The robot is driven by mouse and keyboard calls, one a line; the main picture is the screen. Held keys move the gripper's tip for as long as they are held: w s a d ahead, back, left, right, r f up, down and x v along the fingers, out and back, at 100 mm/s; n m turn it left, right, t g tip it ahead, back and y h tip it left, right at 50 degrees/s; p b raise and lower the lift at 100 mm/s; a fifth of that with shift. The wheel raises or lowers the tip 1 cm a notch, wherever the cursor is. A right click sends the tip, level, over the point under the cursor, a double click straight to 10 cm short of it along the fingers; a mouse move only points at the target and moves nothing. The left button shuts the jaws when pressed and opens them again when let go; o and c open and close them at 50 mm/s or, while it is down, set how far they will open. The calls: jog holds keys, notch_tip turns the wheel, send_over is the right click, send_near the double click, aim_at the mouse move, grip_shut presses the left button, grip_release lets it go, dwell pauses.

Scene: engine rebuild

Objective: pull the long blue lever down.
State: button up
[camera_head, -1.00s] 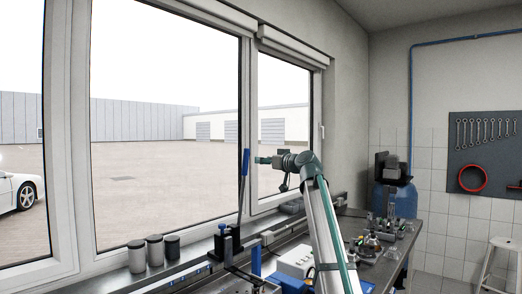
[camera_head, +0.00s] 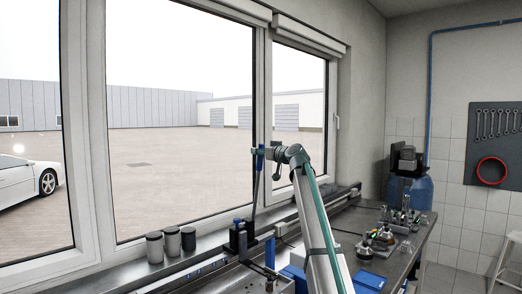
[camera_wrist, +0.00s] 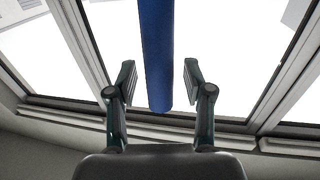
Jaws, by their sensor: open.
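The long lever has a blue handle (camera_head: 260,162) on a thin dark rod. It stands nearly upright on a black base (camera_head: 241,238) by the window. My gripper (camera_head: 259,151) is at the upper part of the handle in the head view. In the wrist view my gripper (camera_wrist: 159,78) is open, one finger on each side of the blue handle (camera_wrist: 157,50). Gaps show between the handle and both fingers. The handle's depth relative to the fingertips is hard to tell. The rod is hidden in the wrist view.
Several dark and grey cylinders (camera_head: 171,242) stand on the sill left of the lever base. A workbench (camera_head: 410,244) with small parts extends to the right. The window (camera_head: 180,130) is close behind the lever.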

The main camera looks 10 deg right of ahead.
grip_shut()
dwell(0.3)
jog(key=shift+s+f+b, duration=0.1)
jog(key=shift+f+b, duration=0.05)
jog(key=shift+b, duration=0.2)
